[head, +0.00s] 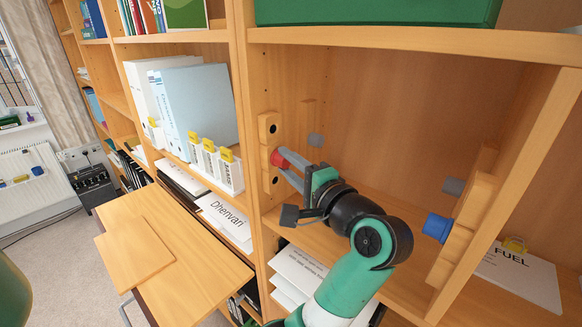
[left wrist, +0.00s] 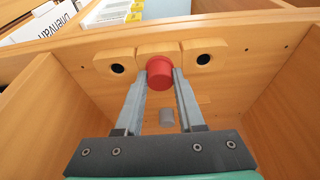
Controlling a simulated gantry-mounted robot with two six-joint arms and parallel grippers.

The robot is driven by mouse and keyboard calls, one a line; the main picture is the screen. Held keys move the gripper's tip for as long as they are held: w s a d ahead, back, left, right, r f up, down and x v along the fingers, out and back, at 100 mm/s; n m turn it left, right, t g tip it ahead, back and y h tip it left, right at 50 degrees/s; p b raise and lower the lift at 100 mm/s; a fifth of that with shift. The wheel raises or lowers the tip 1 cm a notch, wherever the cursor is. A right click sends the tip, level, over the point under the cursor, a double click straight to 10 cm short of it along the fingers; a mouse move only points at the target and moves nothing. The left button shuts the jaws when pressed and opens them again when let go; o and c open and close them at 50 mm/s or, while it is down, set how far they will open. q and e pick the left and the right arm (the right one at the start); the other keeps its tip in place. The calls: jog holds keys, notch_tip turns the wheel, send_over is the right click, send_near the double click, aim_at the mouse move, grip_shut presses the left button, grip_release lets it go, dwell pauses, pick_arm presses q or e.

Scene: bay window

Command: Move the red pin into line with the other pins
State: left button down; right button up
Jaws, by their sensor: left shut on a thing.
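The red pin (head: 277,158) sits at the middle of a wooden block strip on the shelf's left upright. It also shows in the left wrist view (left wrist: 160,72). The strip (left wrist: 136,57) has a dark round hole on either side of the pin. My left gripper (head: 284,163) is shut on the red pin, with one finger on each side in the left wrist view (left wrist: 160,80). A blue pin (head: 437,227) and a grey pin (head: 453,186) stick out from the right upright's wooden blocks. Another grey pin (head: 315,139) is deeper inside. My right gripper is not in view.
White file boxes with yellow clips (head: 227,169) and a pale blue binder (head: 198,103) stand left of the upright. A green box (head: 375,12) is on the shelf above. A fold-out wooden desk (head: 180,265) is at lower left. The compartment's middle is open.

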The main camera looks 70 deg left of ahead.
pick_arm(q)
jog(key=shift+s+a, duration=0.1)
jog(key=shift+c, duration=2.2)
grip_release()
jog(key=v, duration=1.1)
jog(key=shift+d, duration=0.3)
jog(key=shift+a, duration=0.15)
